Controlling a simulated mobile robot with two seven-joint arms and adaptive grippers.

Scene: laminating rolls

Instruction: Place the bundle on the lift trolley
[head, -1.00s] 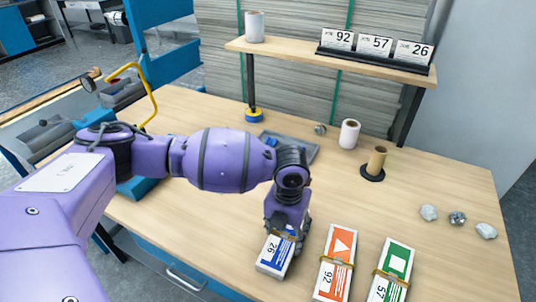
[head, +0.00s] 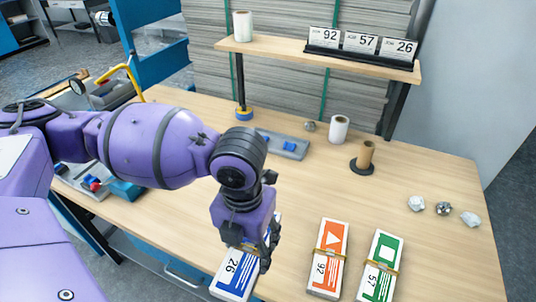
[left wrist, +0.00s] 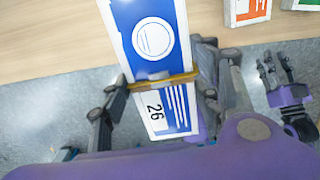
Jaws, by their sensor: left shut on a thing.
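The blue-and-white bundle marked 26 (head: 232,276) is in my left gripper (head: 262,250), at the table's front edge. In the left wrist view the left gripper (left wrist: 160,90) is shut across the bundle (left wrist: 150,40) at its yellow band, with one finger on each side. The bundle's lower part shows against the grey floor, beyond the table edge. In the head view my wrist hides part of the bundle. My right gripper (left wrist: 277,72) shows at the right of the left wrist view, empty, with its fingers apart.
An orange bundle marked 92 (head: 327,262) and a green bundle marked 57 (head: 380,268) lie to the right on the table (head: 420,240). Behind stand a white roll (head: 339,130), a brown core (head: 365,155) and a grey tray (head: 288,146). A shelf (head: 300,55) spans the back.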

